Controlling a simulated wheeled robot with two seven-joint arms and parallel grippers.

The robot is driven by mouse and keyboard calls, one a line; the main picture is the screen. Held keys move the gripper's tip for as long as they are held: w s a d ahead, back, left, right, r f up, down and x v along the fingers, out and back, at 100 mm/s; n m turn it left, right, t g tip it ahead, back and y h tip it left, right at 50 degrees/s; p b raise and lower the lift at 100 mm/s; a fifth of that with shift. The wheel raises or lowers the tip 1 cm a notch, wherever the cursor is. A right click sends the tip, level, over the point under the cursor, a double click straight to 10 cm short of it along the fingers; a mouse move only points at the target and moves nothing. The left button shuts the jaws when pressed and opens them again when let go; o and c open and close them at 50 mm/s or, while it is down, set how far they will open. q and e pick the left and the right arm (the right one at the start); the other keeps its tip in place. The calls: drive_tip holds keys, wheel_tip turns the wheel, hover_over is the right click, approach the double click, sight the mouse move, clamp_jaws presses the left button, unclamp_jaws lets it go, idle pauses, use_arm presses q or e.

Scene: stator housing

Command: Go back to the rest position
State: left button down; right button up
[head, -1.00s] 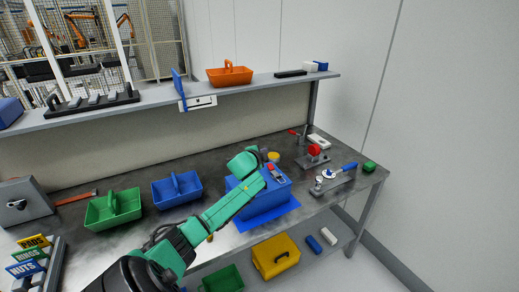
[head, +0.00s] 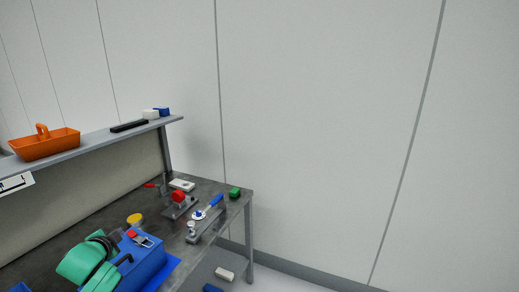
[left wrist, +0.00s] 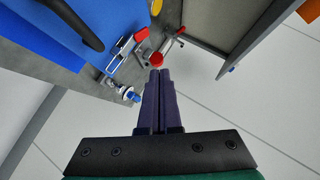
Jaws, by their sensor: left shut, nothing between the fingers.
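My left gripper (head: 117,237) shows at the lower left of the head view, at the end of my green arm, close to a blue box (head: 147,267) with a red and metal latch. In the left wrist view its dark fingers (left wrist: 160,73) are together with nothing between them. The blue box (left wrist: 45,50) with its black handle fills the upper left of that view, apart from the fingertips. My right gripper is not in view.
The workbench (head: 108,208) carries a red clamp fixture (head: 178,197), a blue-handled tool (head: 214,201), a green block (head: 235,192) and a yellow round part (head: 134,219). A shelf above holds an orange tray (head: 45,147). The right side is bare wall and floor.

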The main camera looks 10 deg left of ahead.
use_arm(q)
drive_tip(key=s+d+f+n+g+h, duration=0.1)
drive_tip(key=s+d+f+g, duration=0.1)
drive_tip(key=s+d+f, duration=0.4)
drive_tip(key=s+d+f+n+g+h, duration=0.1)
drive_tip(key=s+d+f+g+h, duration=0.15)
drive_tip(key=d+f, duration=0.5)
drive_tip(key=s+d+n+g+h, duration=0.1)
drive_tip(key=s+d+n+g, duration=0.1)
drive_tip(key=s+d, duration=0.6)
drive_tip(key=s+d+n+g+h, duration=0.15)
drive_tip(key=s+d, duration=0.35)
drive_tip(key=s, duration=0.5)
wheel_tip(320, 180, down, 26)
drive_tip(key=s+f+g+b, duration=0.1)
drive_tip(key=b, duration=0.3)
drive_tip(key=s+a+f+g+y+b, duration=0.1)
drive_tip(key=s+a+f+b, duration=0.2)
drive_tip(key=s+f, duration=1.4)
drive_tip(key=shift+s+f+g+b, duration=0.2)
drive_tip(key=shift+f+g+b, duration=0.2)
drive_tip(key=shift+f+b, duration=0.35)
drive_tip(key=shift+f, duration=0.1)
